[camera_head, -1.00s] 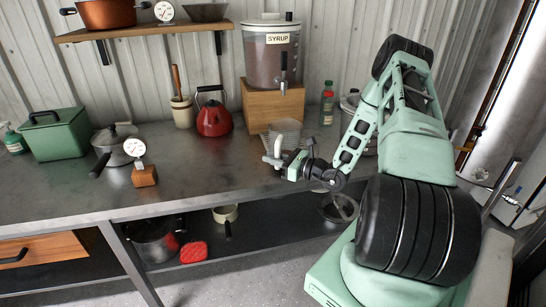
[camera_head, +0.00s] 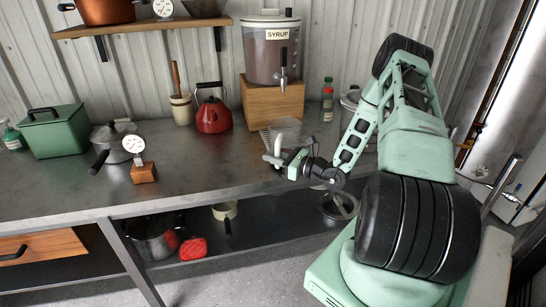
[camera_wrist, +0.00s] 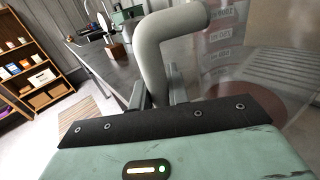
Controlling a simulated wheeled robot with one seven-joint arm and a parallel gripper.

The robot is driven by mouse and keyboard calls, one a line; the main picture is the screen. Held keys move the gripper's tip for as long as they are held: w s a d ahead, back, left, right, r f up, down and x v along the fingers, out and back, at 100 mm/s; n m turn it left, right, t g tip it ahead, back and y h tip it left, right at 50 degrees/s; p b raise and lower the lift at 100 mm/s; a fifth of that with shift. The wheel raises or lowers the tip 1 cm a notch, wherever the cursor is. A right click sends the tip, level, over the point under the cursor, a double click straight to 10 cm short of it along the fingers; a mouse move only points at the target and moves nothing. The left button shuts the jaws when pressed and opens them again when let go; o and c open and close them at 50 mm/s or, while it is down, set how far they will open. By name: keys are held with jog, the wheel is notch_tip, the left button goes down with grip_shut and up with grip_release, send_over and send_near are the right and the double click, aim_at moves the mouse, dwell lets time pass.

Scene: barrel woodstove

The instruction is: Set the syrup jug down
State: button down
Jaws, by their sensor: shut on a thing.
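The clear syrup jug (camera_head: 284,132) has a pale curved handle (camera_head: 277,148). It is at the counter in front of the wooden block, below the dispenser tap. My gripper (camera_head: 292,160) is shut on the handle, on the near side of the jug. In the wrist view the handle (camera_wrist: 152,65) rises between the fingers, and the see-through jug wall with red marks (camera_wrist: 225,50) is at the right. The jug looks slightly tilted in the head view. I cannot tell whether its base touches the counter.
The syrup dispenser (camera_head: 272,50) stands on a wooden block (camera_head: 275,103) behind the jug. A red kettle (camera_head: 213,116) is to the left, a green bottle (camera_head: 326,100) to the right. Bare counter (camera_head: 215,165) lies left of my gripper, with a dial on a wooden block (camera_head: 143,172) farther left.

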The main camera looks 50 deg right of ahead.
jog(key=shift+f+b, duration=0.75)
jog(key=shift+f, duration=0.3)
dwell(0.4)
jog(key=c, duration=1.3)
grip_release()
jog(key=shift+o, duration=0.2)
jog(key=b+v, duration=0.4)
jog(key=v, duration=1.3)
jog(key=shift+s, duration=0.25)
